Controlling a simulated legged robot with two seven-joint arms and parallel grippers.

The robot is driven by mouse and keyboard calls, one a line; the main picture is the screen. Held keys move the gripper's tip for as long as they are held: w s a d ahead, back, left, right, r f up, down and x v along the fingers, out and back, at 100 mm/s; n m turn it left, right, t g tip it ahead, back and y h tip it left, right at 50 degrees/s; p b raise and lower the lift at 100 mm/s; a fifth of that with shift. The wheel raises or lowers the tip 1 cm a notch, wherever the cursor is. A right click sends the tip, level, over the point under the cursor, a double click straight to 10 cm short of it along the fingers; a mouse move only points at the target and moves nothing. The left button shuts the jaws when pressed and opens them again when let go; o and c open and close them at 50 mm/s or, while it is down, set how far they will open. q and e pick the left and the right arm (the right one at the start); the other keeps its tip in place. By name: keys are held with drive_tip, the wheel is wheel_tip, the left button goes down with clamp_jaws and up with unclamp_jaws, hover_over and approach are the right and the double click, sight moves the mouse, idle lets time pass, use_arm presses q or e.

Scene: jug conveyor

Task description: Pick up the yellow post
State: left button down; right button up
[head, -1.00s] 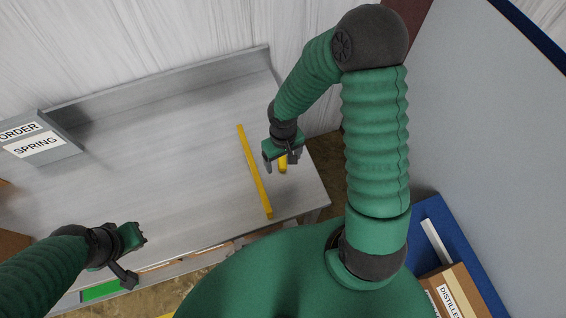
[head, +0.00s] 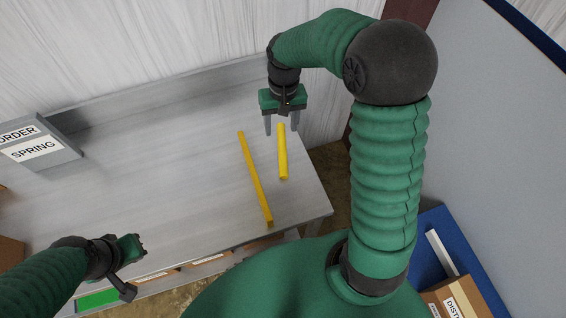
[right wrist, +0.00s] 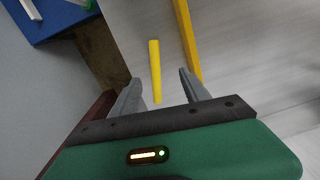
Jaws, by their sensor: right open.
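A short, round, bright yellow post (head: 282,160) lies on the grey table near its right end. It also shows in the right wrist view (right wrist: 155,65). A longer, darker yellow bar (head: 254,176) lies to its left, apart from it; it also shows in the right wrist view (right wrist: 188,42). My right gripper (head: 281,124) is open and empty at the post's far end. In the right wrist view the post's near end shows between the open fingers (right wrist: 158,76), not gripped. My left gripper (head: 138,266) hangs near the table's front left; its jaw opening is unclear.
The grey table (head: 180,140) has a raised back edge and much bare top left of the bar. A grey sign (head: 42,152) reading "ORDER SPRING" stands at the left. A cardboard box (head: 452,296) sits on a blue surface (head: 425,225) at the lower right.

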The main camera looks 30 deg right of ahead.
drive_tip(key=w+d+f, duration=0.1)
drive_tip(key=w+f, duration=0.1)
drive_tip(key=f, duration=0.2)
drive_tip(key=w+d+f+m+b, duration=0.1)
drive_tip(key=f, duration=0.3)
drive_tip(key=w+d+f+m, duration=0.1)
drive_tip(key=w+f, duration=0.1)
drive_tip(key=f, duration=0.2)
drive_tip(key=shift+w+f+h, duration=0.3)
drive_tip(key=shift+f, duration=0.05)
hover_over(282, 147)
drive_tip(key=f, duration=0.4)
drive_tip(key=shift+w+a+f, duration=0.15)
drive_tip(key=shift+w+f, duration=0.05)
drive_tip(key=shift+w, duration=0.15)
drive_tip(key=f, duration=0.2)
drive_tip(key=s+f+p, duration=0.1)
drive_tip(key=f, duration=0.1)
drive_tip(key=shift+f, duration=0.3)
drive_tip(key=shift+w+f, duration=0.1)
drive_tip(key=shift+f, duration=0.05)
use_arm(q)
drive_tip(key=shift+x, duration=1.15)
use_arm(e)
drive_tip(key=shift+c, duration=0.4)
use_arm(q)
drive_tip(key=shift+a, duration=0.15)
use_arm(e)
clamp_jaws()
